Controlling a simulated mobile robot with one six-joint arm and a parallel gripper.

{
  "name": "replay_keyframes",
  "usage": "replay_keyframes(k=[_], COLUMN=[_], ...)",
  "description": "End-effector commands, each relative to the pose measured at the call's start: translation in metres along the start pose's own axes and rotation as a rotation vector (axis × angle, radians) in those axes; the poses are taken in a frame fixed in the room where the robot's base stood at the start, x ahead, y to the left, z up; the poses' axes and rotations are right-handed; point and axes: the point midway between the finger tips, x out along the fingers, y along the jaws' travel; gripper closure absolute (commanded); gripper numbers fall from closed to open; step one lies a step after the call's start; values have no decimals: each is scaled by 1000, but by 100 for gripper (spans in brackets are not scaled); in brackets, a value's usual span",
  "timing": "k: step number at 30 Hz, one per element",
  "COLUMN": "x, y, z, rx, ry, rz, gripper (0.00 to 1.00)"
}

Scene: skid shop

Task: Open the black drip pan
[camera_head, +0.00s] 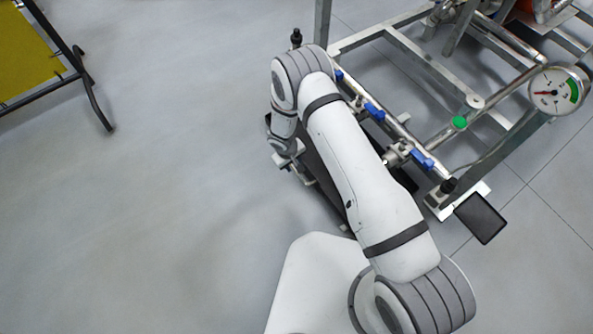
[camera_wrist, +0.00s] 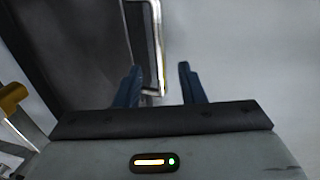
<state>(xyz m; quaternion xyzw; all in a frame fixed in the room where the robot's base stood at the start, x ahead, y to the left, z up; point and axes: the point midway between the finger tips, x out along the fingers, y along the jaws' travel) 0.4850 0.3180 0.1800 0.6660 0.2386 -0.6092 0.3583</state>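The black drip pan (camera_head: 318,173) is a dark, flat shape low beside the pipe skid in the head view, partly hidden behind my arm. In the wrist view the dark pan (camera_wrist: 75,45) fills the upper left. A light metal bar handle (camera_wrist: 158,45) runs along its right edge. My gripper (camera_wrist: 160,68) is open, with one blue finger on each side of the handle's near end. I see a gap beside the right finger; contact on the left is unclear. In the head view my gripper (camera_head: 292,163) is small and low at the pan's left edge.
The pipe skid (camera_head: 400,45) with blue-handled valves (camera_head: 374,112) and a gauge (camera_head: 556,90) stands at the right. A small dark plate (camera_head: 480,218) lies by its foot. A yellow-panelled frame (camera_head: 30,50) stands at the upper left. The floor to the left is clear.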

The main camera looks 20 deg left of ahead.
Motion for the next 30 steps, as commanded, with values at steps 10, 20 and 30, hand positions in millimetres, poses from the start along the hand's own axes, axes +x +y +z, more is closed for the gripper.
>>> replay_keyframes(k=[10, 20, 30], x=[53, 57, 57], y=[0, 1, 2], z=[1, 0, 1], rx=[2, 2, 3], ry=[-1, -1, -1], rz=[0, 0, 0], gripper=[64, 64, 88])
